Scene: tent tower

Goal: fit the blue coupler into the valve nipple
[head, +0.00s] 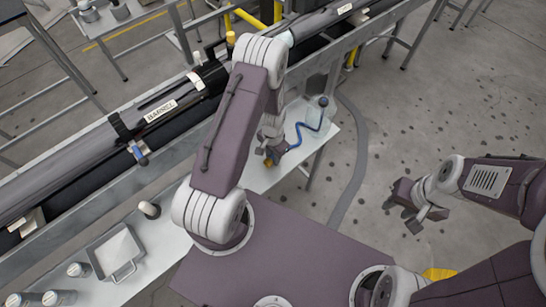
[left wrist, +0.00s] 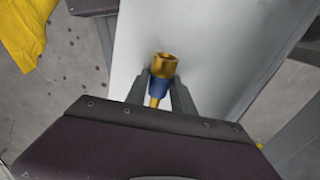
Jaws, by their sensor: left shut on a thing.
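My left gripper (head: 271,155) is above the white side table, right of the long barrel. It is shut on the blue coupler (left wrist: 158,86), which has a brass end pointing away from the jaws in the left wrist view. My right gripper (head: 427,220) hangs open and empty over the floor.
The long dark barrel (head: 165,108) lies in a grey frame across the left. The white table (head: 262,180) runs below it, with a tray (head: 117,253) and several cans at lower left. A yellow cloth (left wrist: 22,32) shows in the left wrist view. Floor at right is open.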

